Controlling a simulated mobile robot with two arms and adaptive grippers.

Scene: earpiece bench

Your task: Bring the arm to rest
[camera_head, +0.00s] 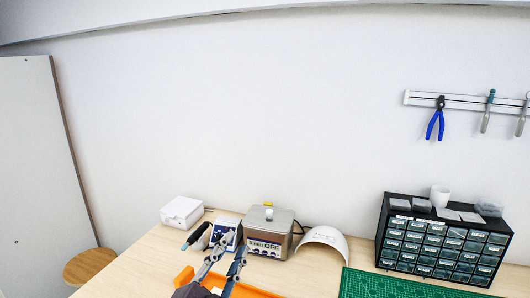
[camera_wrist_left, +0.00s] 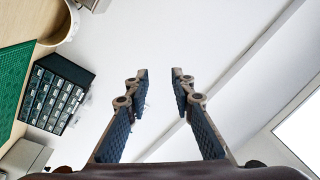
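My left gripper (camera_head: 223,262) comes up from the bottom edge of the head view, in front of the bench devices. In the left wrist view the left gripper (camera_wrist_left: 160,80) has its two fingers apart with nothing between them. My right gripper shows in neither view.
On the wooden bench (camera_head: 312,277) stand a white box (camera_head: 181,211), a metal unit reading OFF (camera_head: 269,231), a white curved shell (camera_head: 324,240), a green mat (camera_head: 385,286) and a drawer cabinet (camera_head: 443,240). An orange tray (camera_head: 250,291) lies low, partly hidden by my arm. A round stool (camera_head: 88,265) stands left.

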